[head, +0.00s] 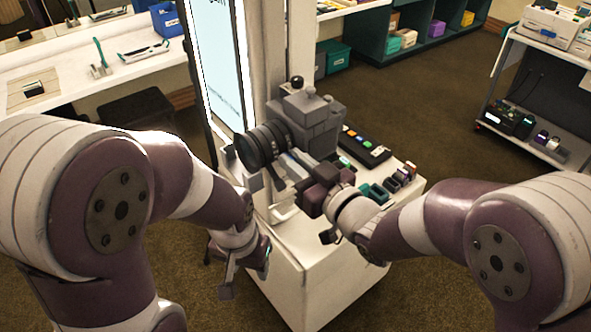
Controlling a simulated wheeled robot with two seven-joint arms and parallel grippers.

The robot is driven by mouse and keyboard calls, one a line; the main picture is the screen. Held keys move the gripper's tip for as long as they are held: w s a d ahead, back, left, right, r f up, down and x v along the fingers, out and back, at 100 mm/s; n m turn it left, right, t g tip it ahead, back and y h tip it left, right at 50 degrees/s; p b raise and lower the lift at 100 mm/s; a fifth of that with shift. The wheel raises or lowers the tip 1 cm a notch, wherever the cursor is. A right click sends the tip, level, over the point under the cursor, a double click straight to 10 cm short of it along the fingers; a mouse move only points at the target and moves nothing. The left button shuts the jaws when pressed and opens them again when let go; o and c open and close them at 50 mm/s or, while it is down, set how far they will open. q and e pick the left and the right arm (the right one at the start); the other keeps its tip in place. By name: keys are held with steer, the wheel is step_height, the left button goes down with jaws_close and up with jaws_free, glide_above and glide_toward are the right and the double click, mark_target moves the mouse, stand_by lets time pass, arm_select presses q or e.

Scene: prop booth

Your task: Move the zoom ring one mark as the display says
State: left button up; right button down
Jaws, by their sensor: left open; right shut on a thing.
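A dark grey camera (318,118) stands on a white pedestal (300,260), its lens (257,146) pointing left. The zoom ring (278,138) is a band around the lens; its marks are too small to read. My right gripper (279,178) reaches in from the right, below the lens, and is shut on the ring; the exact contact is hard to see. My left gripper (245,279) hangs open and empty left of the pedestal, below the lens and apart from it. The tall lit display (217,60) stands behind, its text cut off or unreadable.
A button panel (364,147) and small teal and dark items (375,192) sit on the pedestal near my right wrist. A white counter (95,80) is at the back left. A shelf cart (540,90) is at the right. The floor between is clear.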

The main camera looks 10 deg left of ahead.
steer(key=shift+f, duration=0.1)
steer(key=c, duration=1.4)
jaws_free()
steer(key=shift+o, duration=0.2)
steer(key=shift+s+d, duration=0.1)
steer(key=shift+d, duration=0.05)
steer(key=b+v, duration=0.2)
steer(key=v, duration=1)
steer(key=shift+s+d+b, duration=0.25)
steer(key=shift+s+b, duration=0.05)
steer(key=shift+b, duration=0.05)
